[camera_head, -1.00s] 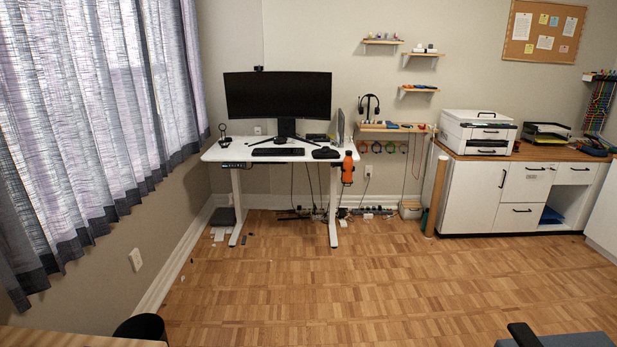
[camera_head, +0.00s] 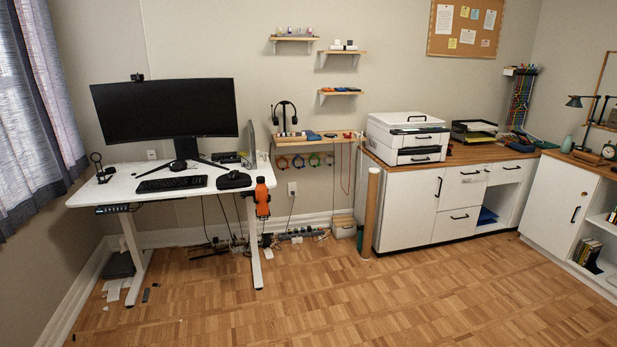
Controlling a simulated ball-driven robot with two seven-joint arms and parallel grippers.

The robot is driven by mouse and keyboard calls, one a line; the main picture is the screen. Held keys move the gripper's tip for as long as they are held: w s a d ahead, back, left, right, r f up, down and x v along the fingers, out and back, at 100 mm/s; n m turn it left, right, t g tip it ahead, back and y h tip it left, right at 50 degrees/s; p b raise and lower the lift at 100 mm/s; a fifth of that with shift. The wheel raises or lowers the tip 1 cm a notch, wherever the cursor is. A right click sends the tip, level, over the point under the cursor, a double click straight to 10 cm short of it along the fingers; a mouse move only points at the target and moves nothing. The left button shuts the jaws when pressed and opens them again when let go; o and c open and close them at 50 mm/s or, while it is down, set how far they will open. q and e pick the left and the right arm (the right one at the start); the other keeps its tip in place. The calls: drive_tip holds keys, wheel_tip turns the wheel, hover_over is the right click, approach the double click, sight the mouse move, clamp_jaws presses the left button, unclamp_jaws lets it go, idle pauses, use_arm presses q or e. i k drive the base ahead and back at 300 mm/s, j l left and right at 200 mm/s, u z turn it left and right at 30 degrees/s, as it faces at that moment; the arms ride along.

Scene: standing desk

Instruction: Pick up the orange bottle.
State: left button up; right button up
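The orange bottle (camera_head: 262,199) is upright at the right front corner of the white standing desk (camera_head: 130,187). It has a dark cap, and a dark holder seems to be around its lower part. Its top reaches a little above the desktop edge. Neither of my grippers is in view, and nothing touches the bottle except what holds it at the desk.
A black monitor (camera_head: 166,110), keyboard (camera_head: 171,184) and dark case (camera_head: 233,180) are on the desk. Cables and power strips lie on the floor behind it. A cardboard tube (camera_head: 370,213) leans by the white cabinet (camera_head: 408,205). The wooden floor (camera_head: 330,300) in front is clear.

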sight(261, 188)
drive_tip(key=i, duration=1.7)
